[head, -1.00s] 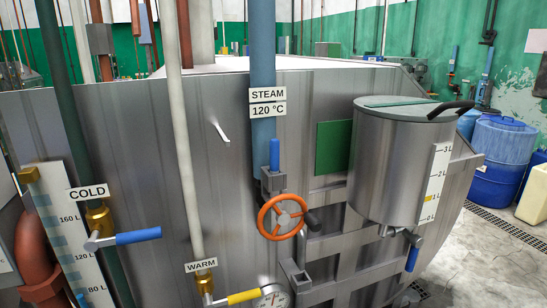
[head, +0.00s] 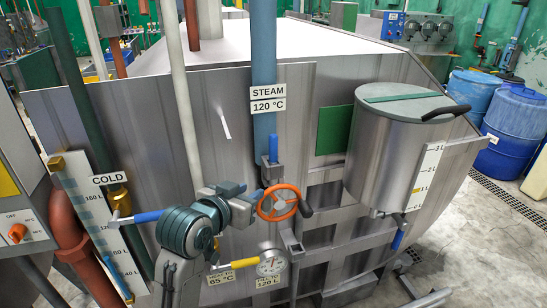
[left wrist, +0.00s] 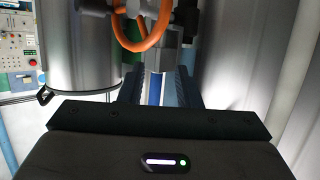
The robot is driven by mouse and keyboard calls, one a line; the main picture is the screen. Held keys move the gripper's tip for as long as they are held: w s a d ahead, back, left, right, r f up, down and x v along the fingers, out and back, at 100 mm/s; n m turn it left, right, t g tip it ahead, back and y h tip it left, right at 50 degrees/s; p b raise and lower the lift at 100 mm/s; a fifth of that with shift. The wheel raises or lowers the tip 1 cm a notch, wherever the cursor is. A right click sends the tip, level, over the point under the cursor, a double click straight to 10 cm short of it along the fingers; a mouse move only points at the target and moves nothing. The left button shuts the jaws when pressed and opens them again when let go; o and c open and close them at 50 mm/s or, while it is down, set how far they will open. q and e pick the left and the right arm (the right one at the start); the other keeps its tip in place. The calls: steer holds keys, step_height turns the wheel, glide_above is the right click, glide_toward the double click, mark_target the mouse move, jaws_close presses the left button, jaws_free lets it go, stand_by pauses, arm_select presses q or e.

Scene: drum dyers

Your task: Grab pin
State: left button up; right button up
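A short pale pin-like piece (head: 225,123) sticks out from the drum's front wall, left of the steam pipe. A small upright blue handle (head: 273,148) stands on the steam valve above an orange handwheel (head: 278,202); I cannot tell which piece is the pin. My left gripper (head: 250,196) comes in from the lower left and is close to the left side of the handwheel. In the left wrist view its two dark fingers (left wrist: 160,90) are apart, with a blue and white strip visible between them. I cannot tell if they touch it. The orange wheel (left wrist: 145,25) shows beyond them. My right gripper is not seen.
The grey drum (head: 205,85) fills the middle. A lidded metal tank (head: 385,165) hangs at right. The blue steam pipe (head: 263,50) and a white pipe (head: 180,120) run vertically near my left arm. Lever valves and a gauge (head: 271,262) sit below. Blue barrels (head: 512,125) stand at right.

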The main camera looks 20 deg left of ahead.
arm_select(q)
steer(key=t, duration=0.1)
glide_toward(271, 156)
steer(key=p+x, duration=0.2)
steer(key=x, duration=0.3)
steer(key=shift+w+d, duration=0.15)
steer(key=shift+w, duration=0.05)
steer(key=shift+w+f, duration=0.1)
steer(key=shift+w, duration=0.2)
steer(key=p+x, duration=0.3)
steer(key=x, duration=0.1)
steer(key=shift+w+f, duration=0.1)
steer(key=shift+w, duration=0.2)
steer(key=shift+w+f, duration=0.1)
steer(key=shift+w, duration=0.15)
steer(key=shift+w+f, duration=0.1)
jaws_close()
